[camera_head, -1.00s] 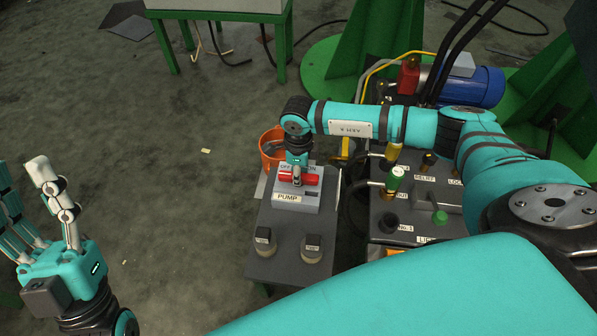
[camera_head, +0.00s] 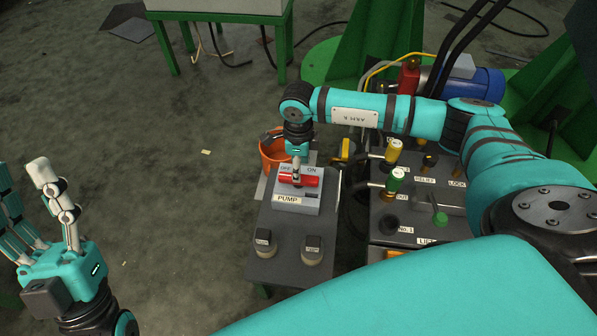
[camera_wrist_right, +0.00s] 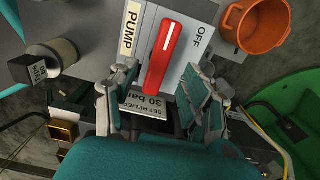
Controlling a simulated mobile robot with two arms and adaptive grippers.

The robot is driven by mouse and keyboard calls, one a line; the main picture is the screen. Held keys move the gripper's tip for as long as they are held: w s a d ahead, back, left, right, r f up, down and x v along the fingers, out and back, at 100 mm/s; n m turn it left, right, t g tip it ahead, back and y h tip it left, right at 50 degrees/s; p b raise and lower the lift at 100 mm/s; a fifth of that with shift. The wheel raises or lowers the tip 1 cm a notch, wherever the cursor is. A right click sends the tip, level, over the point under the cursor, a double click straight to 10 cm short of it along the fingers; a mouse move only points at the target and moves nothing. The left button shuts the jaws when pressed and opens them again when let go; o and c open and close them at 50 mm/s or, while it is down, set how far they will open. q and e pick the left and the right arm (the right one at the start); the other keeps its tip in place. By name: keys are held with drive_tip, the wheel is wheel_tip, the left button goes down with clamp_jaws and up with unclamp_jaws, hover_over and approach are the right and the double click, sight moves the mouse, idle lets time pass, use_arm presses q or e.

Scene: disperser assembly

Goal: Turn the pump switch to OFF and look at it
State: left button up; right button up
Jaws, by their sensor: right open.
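The pump switch (camera_head: 312,181) is a red bar handle on a grey box labelled PUMP, with OFF at the upper left and ON at the upper right. The bar lies crosswise in the head view. The right wrist view shows the red bar (camera_wrist_right: 165,55) with a white mark near its far end, on the OFF side. My right gripper (camera_head: 296,168) is just above and behind the bar. In the right wrist view the right gripper (camera_wrist_right: 155,97) is open, fingers apart near the bar's near end; contact is unclear. My left gripper (camera_head: 24,190) is open and empty at the far left.
An orange bucket (camera_head: 272,158) stands behind the switch box. Two knobs (camera_head: 312,249) sit on the grey stand in front. A valve panel (camera_head: 390,222) with yellow and green handles is on the right.

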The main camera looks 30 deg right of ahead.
wheel_tip(320, 180, up, 8)
drive_tip(key=shift+f, duration=0.1)
idle(0.6)
